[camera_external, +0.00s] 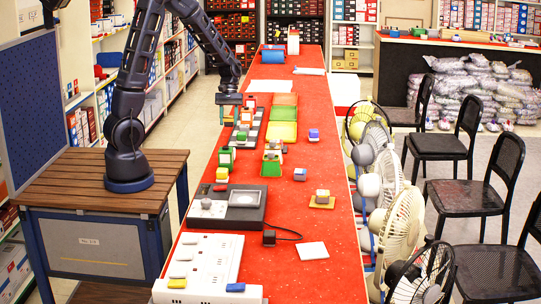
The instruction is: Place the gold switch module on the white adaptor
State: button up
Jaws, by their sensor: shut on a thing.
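My gripper (229,104) is over the left side of the red table, toward its far half, above a dark panel (246,135) with light keys. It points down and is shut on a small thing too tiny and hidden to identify. The white adaptor is also uncertain: a white flat square (312,250) lies near the front, and a large white socket strip (208,262) is at the front left.
The long red table (310,160) carries a grey-and-black device (226,208), coloured trays (282,131) and several small blocks. A black plug with a cord (269,237) lies near the front. Fans (400,222) line the right edge. Red surface is clear at the front right.

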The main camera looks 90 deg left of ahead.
notch_tip(320, 180, down, 10)
jog(key=shift+r, duration=0.1)
dwell(0.4)
jog(key=o, duration=1)
jog(key=shift+c, duration=0.2)
jog(key=v, duration=1.2)
